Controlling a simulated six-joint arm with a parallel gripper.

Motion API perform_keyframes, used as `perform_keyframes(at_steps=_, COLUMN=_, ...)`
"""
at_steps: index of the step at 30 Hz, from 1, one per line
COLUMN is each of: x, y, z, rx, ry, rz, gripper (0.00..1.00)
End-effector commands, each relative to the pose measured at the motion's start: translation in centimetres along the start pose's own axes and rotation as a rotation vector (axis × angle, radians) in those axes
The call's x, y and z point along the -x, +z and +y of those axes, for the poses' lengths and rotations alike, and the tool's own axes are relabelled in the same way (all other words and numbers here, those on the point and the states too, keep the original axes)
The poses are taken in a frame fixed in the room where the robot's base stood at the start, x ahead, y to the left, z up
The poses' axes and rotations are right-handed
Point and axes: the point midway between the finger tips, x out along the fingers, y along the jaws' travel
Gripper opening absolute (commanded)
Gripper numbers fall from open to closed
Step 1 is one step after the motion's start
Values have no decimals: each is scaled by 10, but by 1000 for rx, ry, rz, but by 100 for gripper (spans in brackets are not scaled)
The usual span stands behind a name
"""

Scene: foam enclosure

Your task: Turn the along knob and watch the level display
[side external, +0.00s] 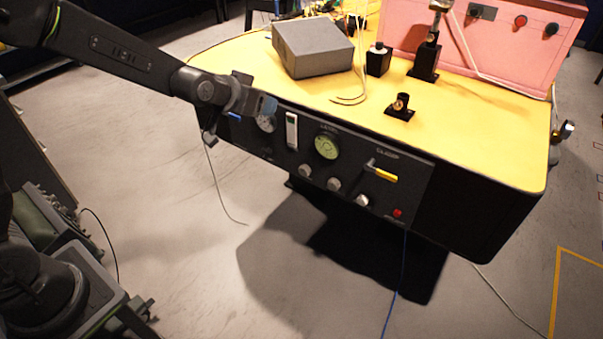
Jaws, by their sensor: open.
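The black control panel (275,157) is on the front of the yellow-topped bench. The round green level display (326,146) sits in its middle, under a label; its reading is too small to tell. Three grey knobs sit in a sloping row below it: a left one (305,171), a middle one (333,184) and a right one (361,200). I cannot read which is the along knob. My gripper (258,106) is open at the panel's upper left, apart from the knobs. It partly hides a pale round gauge (265,123).
A yellow-handled clamp lever (381,173) sticks out right of the level display, above a red button (397,212). A white strip indicator (291,130) is left of the display. A grey box (312,47) and black fixtures stand on the yellow top (480,125). A blue cable (396,285) hangs below.

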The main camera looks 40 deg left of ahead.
Motion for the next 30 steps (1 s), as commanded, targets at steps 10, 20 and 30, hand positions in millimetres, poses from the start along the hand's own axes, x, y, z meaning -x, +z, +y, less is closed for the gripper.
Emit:
perform_keyframes(at_steps=10, x=-141, y=60, z=-1, rx=0, ry=0, rz=226, gripper=64)
perform_keyframes(at_steps=20, x=-216, y=176, z=-1, rx=1, ry=2, rz=452, gripper=64)
perform_keyframes(at_steps=30, x=-225, y=264, z=0, rx=2, ry=2, rz=598, gripper=64)
